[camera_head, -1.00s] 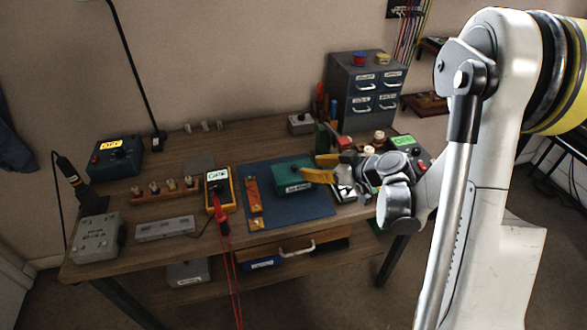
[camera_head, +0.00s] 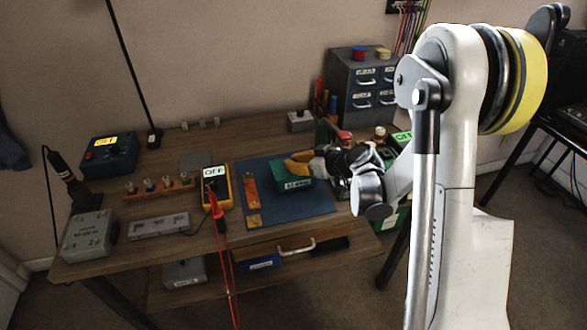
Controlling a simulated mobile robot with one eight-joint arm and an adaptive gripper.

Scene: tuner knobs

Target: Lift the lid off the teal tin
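The teal tin (camera_head: 290,183) is a small box with a white label on its front. It sits on the blue mat (camera_head: 310,208) in the middle of the bench. My gripper (camera_head: 297,162) has yellow fingers and reaches in from the right at the top of the tin. The fingers hide the middle of the lid and its knob. I cannot tell whether they touch the knob or are closed around it. The lid appears to be on the tin.
A yellow meter (camera_head: 216,186) with red leads and an orange strip (camera_head: 251,192) stand left of the tin. A grey drawer cabinet (camera_head: 362,85) stands at the back right. A grey box (camera_head: 89,235) and teal instrument (camera_head: 108,157) are at the left.

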